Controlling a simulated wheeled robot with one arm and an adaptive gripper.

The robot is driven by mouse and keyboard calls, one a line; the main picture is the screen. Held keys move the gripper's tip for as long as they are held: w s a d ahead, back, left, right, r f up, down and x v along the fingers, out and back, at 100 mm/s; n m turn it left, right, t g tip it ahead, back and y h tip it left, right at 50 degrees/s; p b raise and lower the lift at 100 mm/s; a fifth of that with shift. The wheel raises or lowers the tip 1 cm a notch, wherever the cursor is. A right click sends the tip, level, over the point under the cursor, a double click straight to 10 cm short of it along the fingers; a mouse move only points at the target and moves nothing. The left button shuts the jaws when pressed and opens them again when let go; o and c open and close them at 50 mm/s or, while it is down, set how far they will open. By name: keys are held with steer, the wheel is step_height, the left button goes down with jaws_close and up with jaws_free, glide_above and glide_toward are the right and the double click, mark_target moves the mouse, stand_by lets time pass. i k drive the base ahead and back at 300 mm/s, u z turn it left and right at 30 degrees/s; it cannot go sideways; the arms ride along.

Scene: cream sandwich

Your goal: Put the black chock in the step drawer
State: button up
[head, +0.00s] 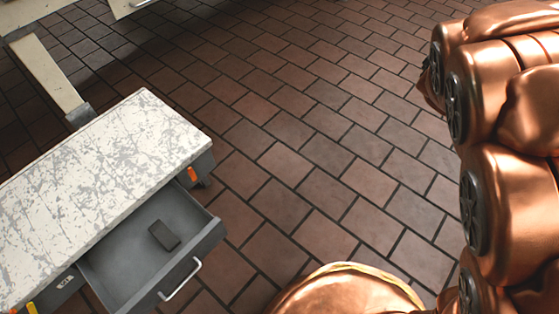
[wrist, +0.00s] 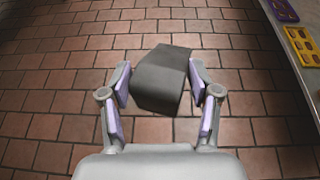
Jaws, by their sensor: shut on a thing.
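The black chock (wrist: 162,80) is a dark wedge-like block, seen in the wrist view between the pads of my gripper (wrist: 160,88). My gripper is shut on it and holds it over the tiled floor. In the head view the step drawer (head: 207,243) is a grey drawer pulled out of a step unit at the lower left. A small dark block (head: 164,235) lies on the drawer's floor. My gripper and the held chock do not show in the head view.
The step unit's worn white top (head: 110,160) lies behind the open drawer, whose pale handle (head: 180,279) faces lower right. A cream frame (head: 48,75) stands at the upper left. The wrist view has a table edge with purple (wrist: 283,10) and yellow (wrist: 305,46) pieces. The brick-tiled floor (head: 300,140) is clear.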

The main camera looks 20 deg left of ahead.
mark_target(147, 236)
steer(key=u, duration=0.65)
steer(key=i, duration=0.8)
steer(key=u, duration=4.05)
steer(key=i, duration=0.5)
steer(key=z, duration=0.05)
steer(key=k, duration=0.25)
